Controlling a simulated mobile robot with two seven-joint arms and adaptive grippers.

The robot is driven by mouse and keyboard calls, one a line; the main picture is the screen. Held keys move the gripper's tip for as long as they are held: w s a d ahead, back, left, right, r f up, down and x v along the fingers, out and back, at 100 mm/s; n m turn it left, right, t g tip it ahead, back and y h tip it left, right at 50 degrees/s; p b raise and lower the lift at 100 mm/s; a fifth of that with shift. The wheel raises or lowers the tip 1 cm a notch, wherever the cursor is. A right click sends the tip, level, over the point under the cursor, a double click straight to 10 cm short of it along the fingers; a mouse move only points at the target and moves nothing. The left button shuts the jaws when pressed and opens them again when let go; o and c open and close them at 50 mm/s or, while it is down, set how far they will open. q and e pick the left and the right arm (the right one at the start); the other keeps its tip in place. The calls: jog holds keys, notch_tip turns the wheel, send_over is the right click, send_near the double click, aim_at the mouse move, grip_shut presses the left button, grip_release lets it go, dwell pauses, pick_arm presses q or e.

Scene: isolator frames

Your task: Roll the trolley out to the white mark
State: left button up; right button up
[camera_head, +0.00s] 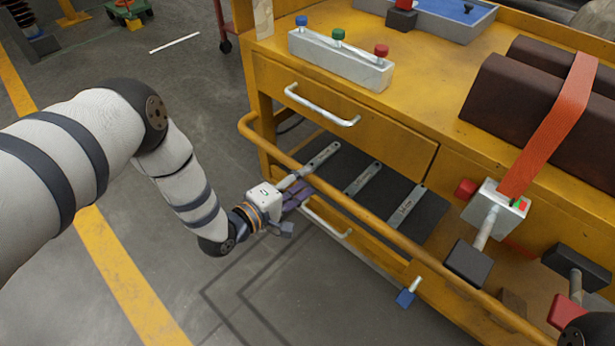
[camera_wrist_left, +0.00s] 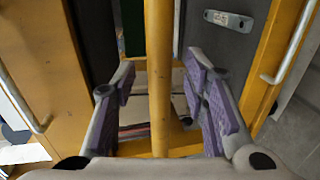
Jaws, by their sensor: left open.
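The trolley is a yellow workbench cart (camera_head: 345,130) with drawers, a lower shelf and a long yellow push rail (camera_head: 400,238) along its near side. The white mark (camera_head: 174,43) is a short white line on the grey floor at upper left. My left gripper (camera_head: 293,198) is open beside the rail, near its left part. In the left wrist view, the rail (camera_wrist_left: 160,60) runs between the spread purple-padded fingers of the left gripper (camera_wrist_left: 163,78). I see no finger closed on it; how deep it sits between them is unclear. My right gripper is not in view.
On the trolley top are a grey block with coloured knobs (camera_head: 340,62), a blue tray (camera_head: 455,14) and dark brown blocks under a red strap (camera_head: 555,120). A lever with a grey box (camera_head: 495,205) hangs in front. Yellow floor lines (camera_head: 125,275) cross the open floor at left.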

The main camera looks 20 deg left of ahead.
aim_at(306, 179)
pick_arm(q)
jog(key=shift+b+x, duration=0.3)
jog(key=shift+x, duration=1.25)
jog(key=shift+c, duration=0.5)
grip_shut()
jog(key=v, duration=0.1)
jog(key=p+v, duration=0.1)
jog(key=shift+s+a+f, duration=0.15)
jog(key=shift+s+a, duration=0.05)
jog(key=shift+s, duration=0.1)
jog(key=shift+c, duration=1.7)
grip_release()
jog(key=o, duration=0.4)
jog(key=shift+w+f, duration=0.1)
jog(key=shift+w, duration=0.05)
jog(key=shift+o, duration=0.2)
